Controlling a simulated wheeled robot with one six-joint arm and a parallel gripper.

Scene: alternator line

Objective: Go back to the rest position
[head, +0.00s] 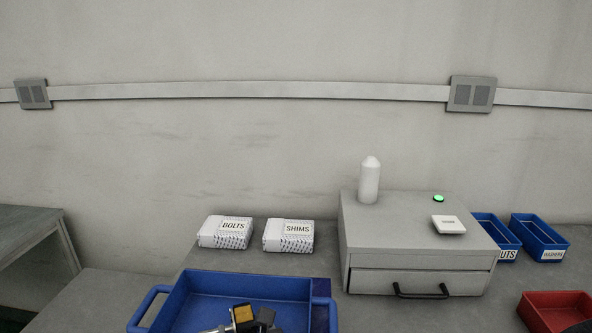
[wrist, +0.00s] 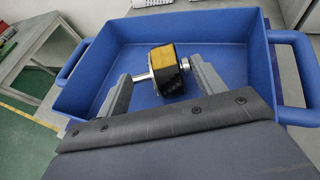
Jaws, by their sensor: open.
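My gripper (wrist: 160,78) is open in the wrist view, its two grey fingers spread over the blue tray (wrist: 85,75). A black and yellow cylindrical part with a silver shaft (wrist: 168,72) shows between the fingers and appears to lie on the tray floor. I cannot tell whether a finger touches it. In the head view the blue tray (head: 250,284) is at the bottom, cut off by the frame edge. The part (head: 243,315) shows there at the lower edge. My gripper cannot be made out clearly in the head view.
A grey drawer cabinet (head: 415,232) is to the right, bearing a white bottle (head: 369,181). Blue bins (head: 540,238) and a red bin (head: 556,311) are farther right. Another table (head: 25,232) is left.

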